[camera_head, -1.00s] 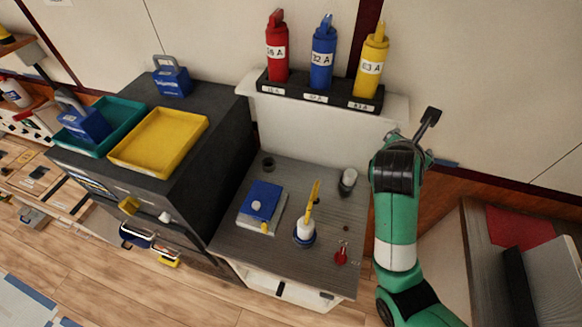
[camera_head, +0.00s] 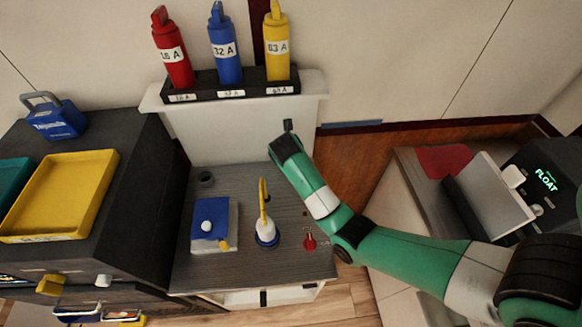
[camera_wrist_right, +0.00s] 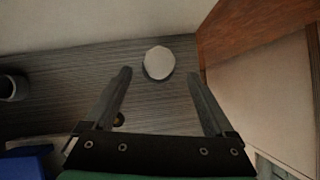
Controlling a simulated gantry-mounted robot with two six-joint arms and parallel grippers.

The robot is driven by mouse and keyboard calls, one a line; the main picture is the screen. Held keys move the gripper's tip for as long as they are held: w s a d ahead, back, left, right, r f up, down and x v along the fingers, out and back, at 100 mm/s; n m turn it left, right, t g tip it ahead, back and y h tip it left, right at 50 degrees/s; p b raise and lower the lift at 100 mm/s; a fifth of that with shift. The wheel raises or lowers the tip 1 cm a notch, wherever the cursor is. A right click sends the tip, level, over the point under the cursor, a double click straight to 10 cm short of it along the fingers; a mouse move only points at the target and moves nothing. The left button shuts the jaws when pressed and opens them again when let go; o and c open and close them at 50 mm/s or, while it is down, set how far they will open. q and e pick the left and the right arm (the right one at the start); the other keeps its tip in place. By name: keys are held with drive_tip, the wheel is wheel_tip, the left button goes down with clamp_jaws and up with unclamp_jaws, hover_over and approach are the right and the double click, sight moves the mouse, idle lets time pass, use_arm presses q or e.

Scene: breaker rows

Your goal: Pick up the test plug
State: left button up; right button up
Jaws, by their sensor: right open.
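No thing is marked as the test plug. A short round piece with a white top (camera_wrist_right: 159,62) stands on the grey worktop just ahead of and between the fingertips of my right gripper (camera_wrist_right: 158,78); I cannot tell if it is the plug. The fingers are open, apart from it and empty. In the head view my right gripper (camera_head: 288,127) is mostly hidden by its wrist, over the back right of the worktop (camera_head: 180,262), and hides that piece. Red, blue and yellow cylinders (camera_head: 228,52) labelled with ampere values stand in a black rack. My left gripper is not in view.
On the worktop are a dark cup (camera_head: 206,179), a blue and white box (camera_head: 210,222), a white and blue holder with a yellow stick (camera_head: 266,232) and a small red item (camera_head: 310,242). A yellow tray (camera_head: 62,194) is at left. A FLOAT display (camera_head: 546,181) is at right.

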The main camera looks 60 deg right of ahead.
drive_tip(key=x, duration=0.5)
drive_tip(key=shift+w+d+f, duration=0.1)
drive_tip(key=shift+d+f, duration=0.05)
drive_tip(key=shift+d, duration=0.15)
clamp_jaws()
